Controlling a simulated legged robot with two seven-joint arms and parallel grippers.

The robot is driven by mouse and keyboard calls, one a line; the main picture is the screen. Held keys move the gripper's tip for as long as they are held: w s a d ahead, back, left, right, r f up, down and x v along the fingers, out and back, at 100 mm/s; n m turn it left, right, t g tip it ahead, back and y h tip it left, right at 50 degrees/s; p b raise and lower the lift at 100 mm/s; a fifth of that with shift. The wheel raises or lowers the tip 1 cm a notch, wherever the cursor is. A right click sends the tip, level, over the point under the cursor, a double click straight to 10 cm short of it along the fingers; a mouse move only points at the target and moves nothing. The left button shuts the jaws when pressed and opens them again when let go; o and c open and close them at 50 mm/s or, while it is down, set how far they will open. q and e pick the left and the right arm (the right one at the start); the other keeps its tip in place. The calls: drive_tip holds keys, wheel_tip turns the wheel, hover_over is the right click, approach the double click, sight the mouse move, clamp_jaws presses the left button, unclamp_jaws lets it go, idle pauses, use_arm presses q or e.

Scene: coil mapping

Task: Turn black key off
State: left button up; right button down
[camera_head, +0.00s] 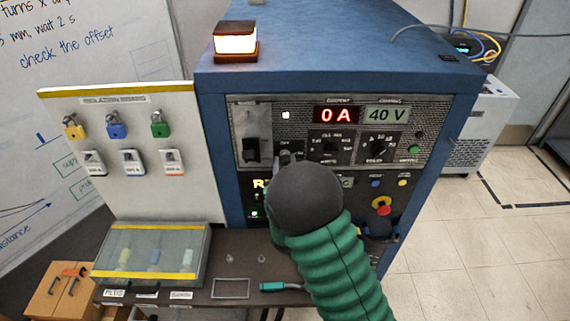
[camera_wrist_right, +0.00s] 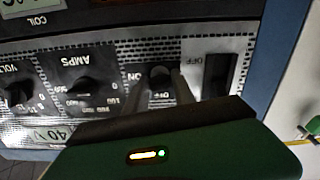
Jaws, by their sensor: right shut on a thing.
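The black key (camera_wrist_right: 160,76) sits on the grey panel of the blue cabinet, with ON and OFF lettering near it. In the right wrist view the panel appears upside down. My right gripper (camera_wrist_right: 162,95) has its two fingers on either side of the key and is shut on it. In the head view my right gripper (camera_head: 284,158) reaches the panel below a small white light (camera_head: 285,115), and my dark wrist and green arm hide much of it. The key's exact angle is hard to tell. My left gripper is not in view.
The displays read 0 A (camera_head: 336,115) and 40 V (camera_head: 387,114). A black switch (camera_head: 251,149) is left of my gripper. A red button (camera_head: 382,205) is lower right. A lit beacon (camera_head: 236,41) stands on top. A padlock board (camera_head: 125,190) and clear box (camera_head: 110,250) are left.

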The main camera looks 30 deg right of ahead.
drive_tip(key=n, duration=0.3)
drive_tip(key=shift+n, duration=0.3)
drive_tip(key=n, duration=0.3)
drive_tip(key=shift+a+n, duration=0.1)
drive_tip(key=shift+n, duration=0.2)
drive_tip(key=n+p, duration=0.2)
drive_tip(key=n, duration=0.3)
drive_tip(key=shift+f, duration=0.1)
drive_tip(key=shift+f+n+p, duration=0.15)
drive_tip(key=shift+n+p, duration=0.4)
drive_tip(key=shift+n, duration=1.25)
drive_tip(key=shift+f+n, duration=0.1)
drive_tip(key=shift+n, duration=0.2)
drive_tip(key=c, duration=1.3)
unclamp_jaws()
drive_tip(key=shift+c, duration=0.2)
drive_tip(key=o, duration=0.3)
drive_tip(key=shift+a+r, duration=0.1)
drive_tip(key=shift+r, duration=0.1)
